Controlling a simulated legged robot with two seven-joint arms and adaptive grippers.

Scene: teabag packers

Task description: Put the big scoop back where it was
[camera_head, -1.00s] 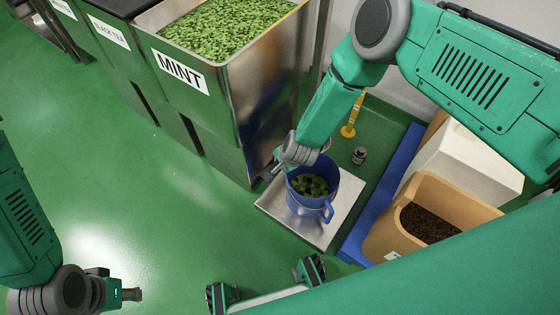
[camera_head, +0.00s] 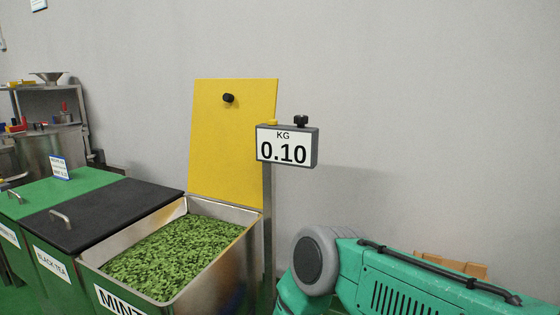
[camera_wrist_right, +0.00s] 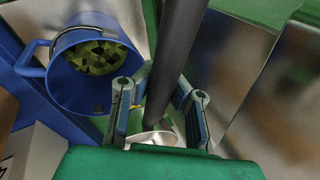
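In the right wrist view a thick dark handle (camera_wrist_right: 172,60), which I take as the big scoop's, runs between the two fingers of my right gripper (camera_wrist_right: 162,95). The fingers reach in to the handle from both sides and appear shut on it. A small piece of shiny metal (camera_wrist_right: 155,138) shows below the handle; whether it is the scoop's bowl I cannot tell. A blue mug (camera_wrist_right: 75,60) holding green mint is left of the gripper. In the head view the mint bin (camera_head: 175,255) is full of leaves. Neither gripper shows in the head view.
A scale display (camera_head: 286,146) reading 0.10 KG stands on a post at the mint bin's corner. The yellow lid (camera_head: 235,140) stands raised behind the bin. The black tea bin's dark lid (camera_head: 105,215) is closed. A steel wall (camera_wrist_right: 275,100) is right of my right gripper.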

